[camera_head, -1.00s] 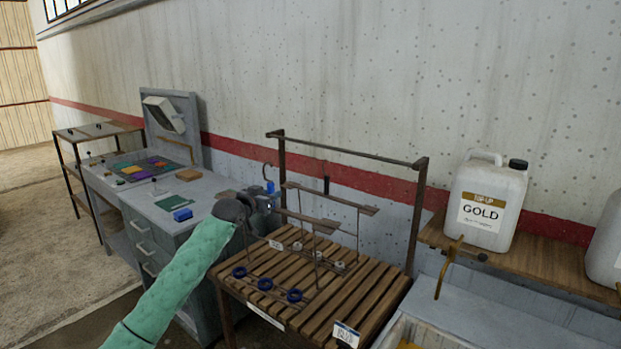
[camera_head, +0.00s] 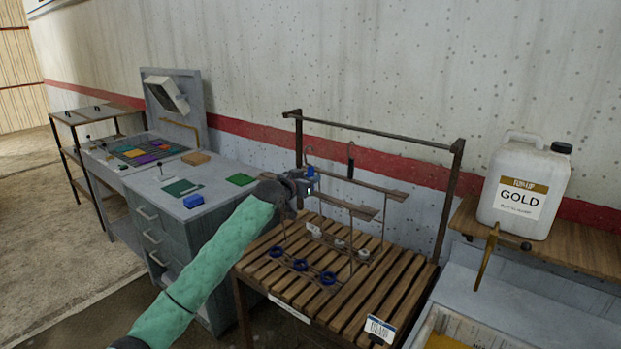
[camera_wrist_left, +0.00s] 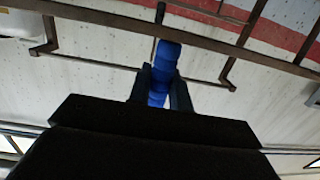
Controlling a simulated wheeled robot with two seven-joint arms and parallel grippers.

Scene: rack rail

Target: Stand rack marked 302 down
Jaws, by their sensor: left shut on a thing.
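A thin metal rack (camera_head: 348,206) with blue rings (camera_head: 300,265) at its foot is upright over the slatted wooden table. A small white tag (camera_head: 314,229) appears to be on it; its number is too small to read. My left gripper (camera_head: 308,183) is at the rack's upper left end. In the left wrist view its fingers are shut on a blue grip (camera_wrist_left: 161,78). I cannot tell whether the blue rings touch the slats. A second rack with white rings (camera_head: 363,253) stands just behind. My right gripper is not in view.
The slatted table (camera_head: 375,312) has bare slats at front right and a rear frame (camera_head: 445,200). A label card (camera_head: 379,329) is on its front edge. A grey drawer cabinet (camera_head: 185,245) stands left. A gold-labelled jug (camera_head: 523,187) sits on a shelf right.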

